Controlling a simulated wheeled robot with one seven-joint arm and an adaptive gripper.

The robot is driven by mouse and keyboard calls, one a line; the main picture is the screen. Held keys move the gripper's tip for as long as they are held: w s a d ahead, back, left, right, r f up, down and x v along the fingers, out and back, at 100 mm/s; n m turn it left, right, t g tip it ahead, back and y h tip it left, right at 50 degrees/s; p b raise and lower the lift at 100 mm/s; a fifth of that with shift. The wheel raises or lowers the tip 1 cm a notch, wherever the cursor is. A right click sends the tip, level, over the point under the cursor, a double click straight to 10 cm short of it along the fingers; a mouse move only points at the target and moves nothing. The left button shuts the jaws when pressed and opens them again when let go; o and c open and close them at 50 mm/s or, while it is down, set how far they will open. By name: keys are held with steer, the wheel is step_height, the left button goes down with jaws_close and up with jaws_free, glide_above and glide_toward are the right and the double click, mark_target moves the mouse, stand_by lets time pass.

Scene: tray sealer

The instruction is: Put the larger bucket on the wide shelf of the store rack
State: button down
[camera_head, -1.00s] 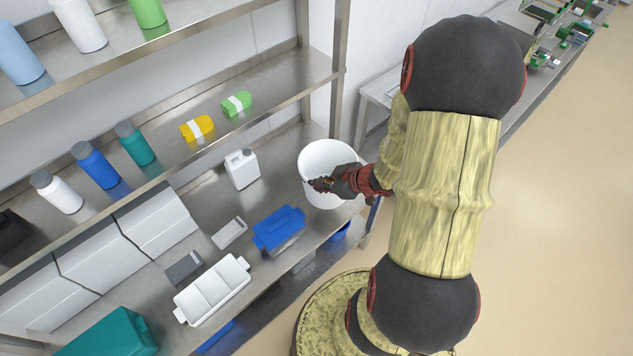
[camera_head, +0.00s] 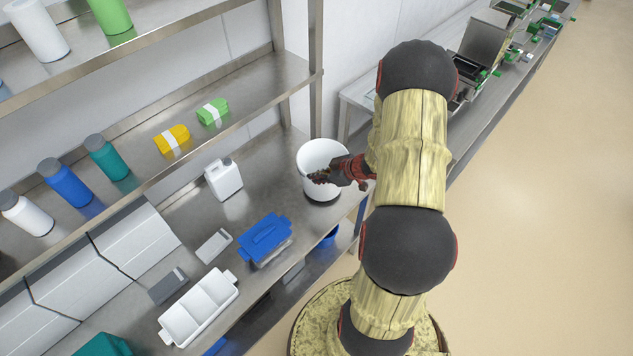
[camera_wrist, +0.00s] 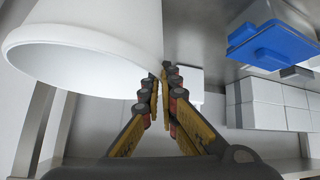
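The white bucket (camera_head: 318,152), the larger of two buckets in view, stands about upright over the right end of the wide steel shelf (camera_head: 268,180) of the store rack. A dark patch shows under its base; I cannot tell whether the base touches the shelf. My gripper (camera_head: 319,177) is at its near right side. In the wrist view the bucket (camera_wrist: 85,25) appears upside down at upper left, and the fingers of my gripper (camera_wrist: 165,85) are close together at the edge of its rim, shut on it. The exact contact is partly hidden.
A white jug (camera_head: 224,178) stands left of the bucket, with clear shelf between. A blue lidded box (camera_head: 264,238) and a white divided tray (camera_head: 199,307) lie nearer. A rack post (camera_head: 316,80) rises behind the bucket. A smaller blue bucket (camera_head: 328,240) shows below.

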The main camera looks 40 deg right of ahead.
steer(key=shift+a+f, duration=0.1)
steer(key=shift+f, duration=0.9)
steer(key=shift+f, duration=0.2)
steer(key=c, duration=2)
jaws_free()
steer(key=shift+c, duration=0.2)
